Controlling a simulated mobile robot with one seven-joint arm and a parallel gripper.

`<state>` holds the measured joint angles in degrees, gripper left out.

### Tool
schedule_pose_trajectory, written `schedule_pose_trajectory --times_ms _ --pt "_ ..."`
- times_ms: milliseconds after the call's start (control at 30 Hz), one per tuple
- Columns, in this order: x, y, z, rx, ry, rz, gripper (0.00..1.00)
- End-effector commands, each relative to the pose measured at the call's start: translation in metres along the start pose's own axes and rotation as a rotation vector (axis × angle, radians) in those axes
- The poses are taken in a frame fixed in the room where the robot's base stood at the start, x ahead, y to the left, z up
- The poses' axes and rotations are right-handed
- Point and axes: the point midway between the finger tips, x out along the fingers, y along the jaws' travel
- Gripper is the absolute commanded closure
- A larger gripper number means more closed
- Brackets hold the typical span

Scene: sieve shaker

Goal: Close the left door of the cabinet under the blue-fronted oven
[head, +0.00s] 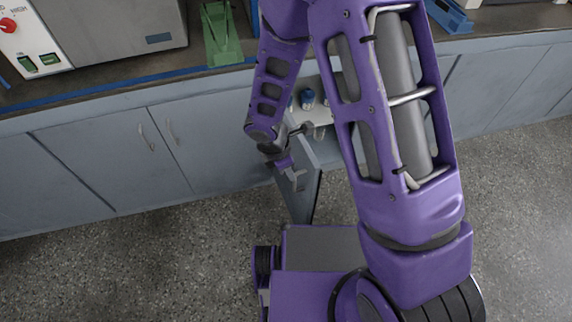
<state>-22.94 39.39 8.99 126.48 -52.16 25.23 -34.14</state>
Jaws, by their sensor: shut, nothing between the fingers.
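A grey-blue cabinet door (299,207) stands open in the middle of the head view. It sticks out from the cabinet front over the floor, hinged on its left side. My gripper (297,180) is shut and empty. It overlaps the door's left, outer face in the picture; I cannot tell whether it touches. Behind my forearm is the open cabinet, with a pale shelf (313,115) and a blue-capped bottle (307,98). My arm hides much of the opening and what stands above it. I cannot make out a blue-fronted oven.
Closed cabinet doors (100,152) run along the left, and others (495,85) along the right. A grey machine with a red knob (8,25) and a green holder (220,35) stand on the counter. The speckled floor (120,265) is clear at the left.

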Motion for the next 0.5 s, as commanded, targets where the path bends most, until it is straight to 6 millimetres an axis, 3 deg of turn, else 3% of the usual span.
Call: schedule_pose_trajectory --times_ms 67,300,500 --pt "0.020 -0.001 -0.001 -0.001 -0.001 -0.002 1.00" --pt "0.024 0.000 0.032 0.004 0.000 0.000 1.00" --pt "0.026 0.000 0.039 0.001 0.000 0.001 1.00"
